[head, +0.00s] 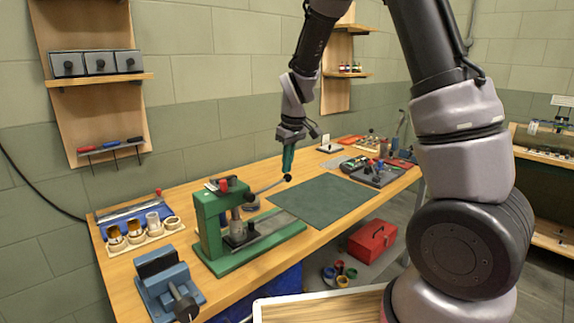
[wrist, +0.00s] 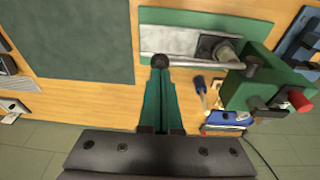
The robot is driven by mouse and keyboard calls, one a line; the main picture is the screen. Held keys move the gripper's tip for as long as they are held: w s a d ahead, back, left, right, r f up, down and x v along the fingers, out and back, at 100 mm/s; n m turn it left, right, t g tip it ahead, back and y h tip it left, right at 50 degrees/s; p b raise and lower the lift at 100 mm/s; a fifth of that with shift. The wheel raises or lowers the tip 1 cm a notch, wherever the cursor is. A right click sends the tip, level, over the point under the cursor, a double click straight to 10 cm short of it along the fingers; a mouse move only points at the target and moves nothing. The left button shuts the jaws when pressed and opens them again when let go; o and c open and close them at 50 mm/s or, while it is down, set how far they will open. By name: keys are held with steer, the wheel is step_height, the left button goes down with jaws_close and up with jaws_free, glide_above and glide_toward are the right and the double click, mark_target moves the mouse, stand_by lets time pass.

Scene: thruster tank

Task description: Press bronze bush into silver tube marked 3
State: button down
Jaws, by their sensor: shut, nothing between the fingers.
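My gripper (head: 288,160) is shut and empty, its green fingers pointing down at the dark ball end of the press lever (head: 287,178). In the wrist view the fingertips (wrist: 159,76) meet or nearly meet the ball (wrist: 160,61); I cannot tell if they touch. The green press (head: 212,222) stands on the bench. Under its ram is a dark block with a small grey cylindrical part (head: 238,228), partly hidden by the ram. A pale rack (head: 147,238) holds brown-bronze pieces (head: 115,238) and a silver tube (head: 153,220). No number 3 is readable.
A blue vise (head: 167,285) stands at the bench's front left. A dark green mat (head: 318,200) lies clear right of the press. A tray of tools and parts (head: 375,172) sits farther right. A red toolbox (head: 373,241) is below the bench.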

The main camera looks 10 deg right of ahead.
steer(key=shift+s+d+f, duration=0.15)
steer(key=shift+d+f, duration=0.05)
steer(key=shift+f, duration=0.55)
